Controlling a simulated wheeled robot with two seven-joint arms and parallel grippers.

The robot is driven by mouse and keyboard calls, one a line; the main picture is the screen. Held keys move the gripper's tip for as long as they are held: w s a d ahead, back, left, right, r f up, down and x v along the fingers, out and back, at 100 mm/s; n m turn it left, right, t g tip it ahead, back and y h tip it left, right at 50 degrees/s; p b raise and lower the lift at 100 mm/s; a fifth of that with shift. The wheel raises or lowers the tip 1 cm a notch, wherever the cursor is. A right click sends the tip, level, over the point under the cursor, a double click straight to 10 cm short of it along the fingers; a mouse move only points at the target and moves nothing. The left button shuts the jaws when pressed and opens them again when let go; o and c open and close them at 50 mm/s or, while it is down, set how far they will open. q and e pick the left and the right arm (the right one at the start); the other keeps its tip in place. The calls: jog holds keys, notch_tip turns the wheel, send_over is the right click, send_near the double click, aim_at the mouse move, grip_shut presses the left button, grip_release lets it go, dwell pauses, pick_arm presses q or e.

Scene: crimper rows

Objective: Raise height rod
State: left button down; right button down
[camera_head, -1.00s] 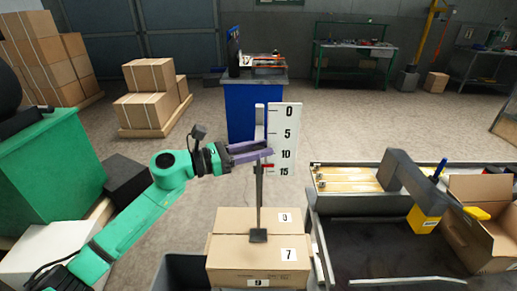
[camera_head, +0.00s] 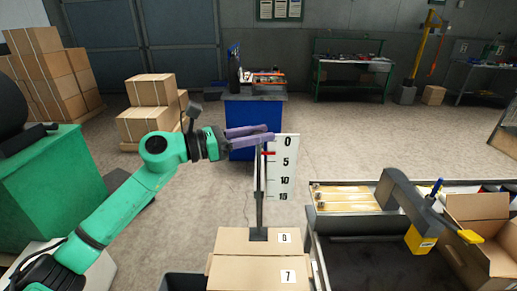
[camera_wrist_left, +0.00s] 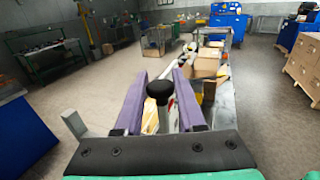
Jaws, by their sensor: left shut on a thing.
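The height rod (camera_head: 259,205) is a thin dark upright bar on a small dark foot behind a cardboard box. A white scale board (camera_head: 284,172) marked 0, 5, 10 and 15 stands beside it. A red pointer (camera_head: 268,154) shows on the scale between 0 and 5. My left gripper (camera_head: 268,138) has purple fingers and is shut at the rod's top, level with the 0 mark. In the left wrist view, a round black knob (camera_wrist_left: 160,89) sits between the two fingers.
Cardboard boxes (camera_head: 258,272) with number labels stand in front of the rod. A blue cabinet (camera_head: 240,112) stands behind. Clear floor lies left of the rod.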

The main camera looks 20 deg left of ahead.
pick_arm(q)
notch_tip(320, 180, up, 4)
jog(key=shift+f+p, duration=0.25)
jog(key=shift+p, duration=0.25)
jog(key=shift+a+r, duration=0.1)
jog(key=shift+r, duration=0.15)
jog(key=c, duration=0.5)
grip_release()
jog(key=shift+f, duration=0.2)
